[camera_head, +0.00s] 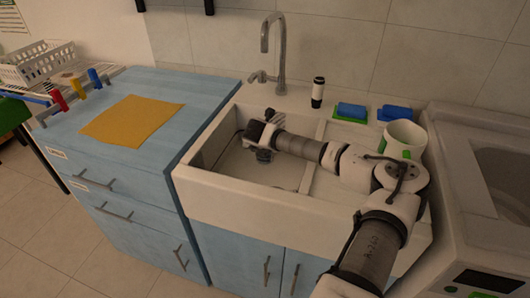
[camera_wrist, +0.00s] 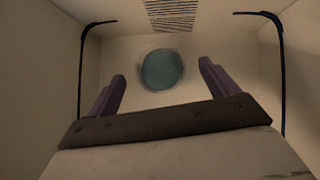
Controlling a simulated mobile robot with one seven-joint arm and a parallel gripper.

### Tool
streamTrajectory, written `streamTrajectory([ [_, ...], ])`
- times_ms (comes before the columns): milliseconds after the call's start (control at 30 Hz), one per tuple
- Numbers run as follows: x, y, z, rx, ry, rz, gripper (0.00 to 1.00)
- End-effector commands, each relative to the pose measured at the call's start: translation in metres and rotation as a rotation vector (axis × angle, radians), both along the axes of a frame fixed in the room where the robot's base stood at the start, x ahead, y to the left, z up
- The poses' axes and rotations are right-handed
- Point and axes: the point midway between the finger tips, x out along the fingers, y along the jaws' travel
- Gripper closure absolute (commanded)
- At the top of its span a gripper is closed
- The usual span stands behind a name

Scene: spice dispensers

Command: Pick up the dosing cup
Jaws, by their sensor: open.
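My gripper (camera_head: 264,154) points down into the left part of the white sink in the head view. In the wrist view its two purple fingers (camera_wrist: 162,72) are spread wide with nothing between them. A round teal thing with a pale grey rim (camera_wrist: 163,69) shows beyond and between the fingertips, on the sink floor. It may be the dosing cup seen from above, but I cannot tell it from a drain. In the head view the gripper and arm hide that spot, and no cup can be made out there.
The sink (camera_head: 235,193) has walls close around my gripper and a faucet (camera_head: 279,50) behind. A dark-and-white bottle (camera_head: 318,93), blue sponges (camera_head: 352,110) and a white container (camera_head: 405,136) stand along its back and right. A yellow cloth (camera_head: 131,121) lies on the blue cabinet.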

Motion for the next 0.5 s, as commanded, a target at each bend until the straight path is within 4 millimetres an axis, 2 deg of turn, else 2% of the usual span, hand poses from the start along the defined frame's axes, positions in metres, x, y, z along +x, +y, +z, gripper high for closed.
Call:
streamTrajectory([
  [500,0.035,-0.004,-0.037,0.0,0.0,0.001,0.14],
])
